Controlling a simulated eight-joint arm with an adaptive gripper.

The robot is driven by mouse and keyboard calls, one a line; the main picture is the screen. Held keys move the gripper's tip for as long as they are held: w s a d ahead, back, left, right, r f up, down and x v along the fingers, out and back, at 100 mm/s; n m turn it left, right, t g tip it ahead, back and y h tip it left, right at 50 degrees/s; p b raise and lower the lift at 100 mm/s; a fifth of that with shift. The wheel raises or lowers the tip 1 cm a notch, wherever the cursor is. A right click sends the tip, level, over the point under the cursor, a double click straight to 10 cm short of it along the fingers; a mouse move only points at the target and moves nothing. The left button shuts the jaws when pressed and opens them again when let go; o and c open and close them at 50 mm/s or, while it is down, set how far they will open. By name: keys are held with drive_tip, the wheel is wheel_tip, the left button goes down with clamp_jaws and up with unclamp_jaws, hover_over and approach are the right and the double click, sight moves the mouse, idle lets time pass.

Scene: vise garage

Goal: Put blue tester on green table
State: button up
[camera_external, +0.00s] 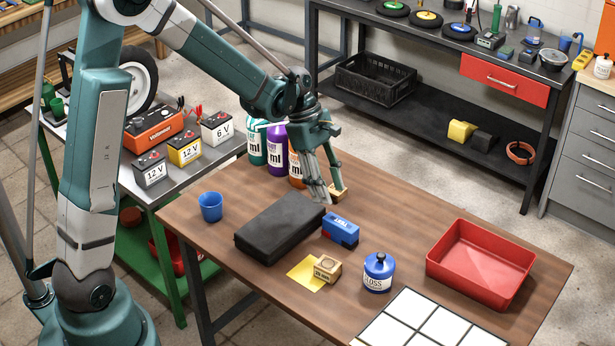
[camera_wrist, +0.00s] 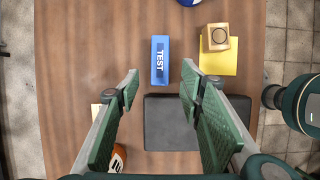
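The blue tester (camera_external: 341,229) is a small box marked TEST, lying on the brown wooden table beside the right end of a black case. In the wrist view the tester (camera_wrist: 160,62) lies ahead of the gap between my fingertips. My gripper (camera_external: 326,187) is open and empty, above the table near the black case; its spread fingers also show in the wrist view (camera_wrist: 159,85). The green table (camera_external: 190,183) stands at the left, with green legs and a grey top. Batteries and an orange device stand on it; my arm hides part of it.
The black case (camera_external: 280,227), wooden block on a yellow sheet (camera_external: 305,274), blue bottle (camera_external: 378,272), red tray (camera_external: 480,263) and blue cup (camera_external: 211,206) are on the wooden table. Tall bottles (camera_external: 276,150) stand at its back edge. The green table's front right top looks clear.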

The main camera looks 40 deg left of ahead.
drive_tip(key=shift+s+r, duration=0.1)
drive_tip(key=shift+r, duration=0.05)
idle(0.3)
drive_tip(key=s+a+r+m+t+y, duration=0.1)
drive_tip(key=s+a+r+m+t, duration=0.1)
drive_tip(key=s+r+m, duration=0.35)
drive_tip(key=s+a+r+m+t+y, duration=0.1)
drive_tip(key=s+a+r+m, duration=0.2)
drive_tip(key=s+r, duration=0.55)
drive_tip(key=s+a+r+m+t+y, duration=0.1)
drive_tip(key=s+a+r+m+t, duration=0.1)
drive_tip(key=s+m, duration=0.2)
drive_tip(key=s+a+r+m+t+y, duration=0.1)
drive_tip(key=s+m, duration=0.4)
drive_tip(key=s, duration=0.5)
drive_tip(key=shift+a+r+t+y, duration=0.35)
drive_tip(key=shift+a+t, duration=0.25)
drive_tip(key=shift+a, duration=0.15)
drive_tip(key=shift+o, duration=0.4)
drive_tip(key=shift+w+m, duration=0.1)
drive_tip(key=shift+m, duration=0.25)
